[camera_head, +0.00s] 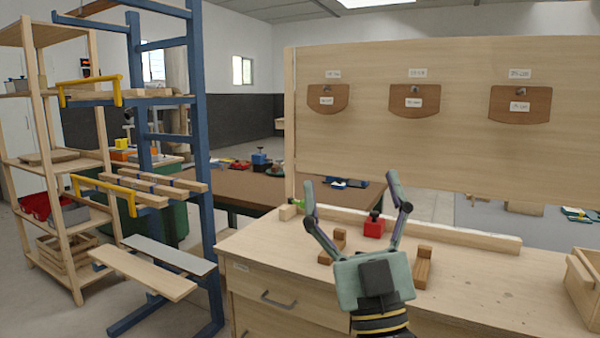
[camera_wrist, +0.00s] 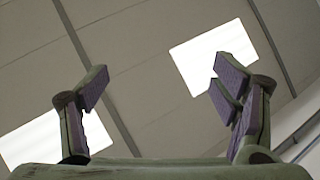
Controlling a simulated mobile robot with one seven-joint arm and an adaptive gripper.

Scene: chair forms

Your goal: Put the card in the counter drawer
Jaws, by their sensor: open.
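My gripper (camera_head: 350,186) is raised above the wooden counter (camera_head: 470,290), fingers pointing up and spread apart with nothing between them. In the wrist view the open fingers (camera_wrist: 157,88) frame only the ceiling. The counter drawer (camera_head: 250,284) is at the counter's front left, with a dark bar handle; it looks closed. Another drawer front (camera_head: 272,325) shows partly below it. I cannot make out for certain which thing is the card. White labels are on the brown hanging forms (camera_head: 414,92) and on the board above them.
A wooden box (camera_head: 585,285) stands at the right edge. The upright board (camera_head: 450,150) is behind the counter. A blue rack (camera_head: 201,150) with protruding arms stands at left.

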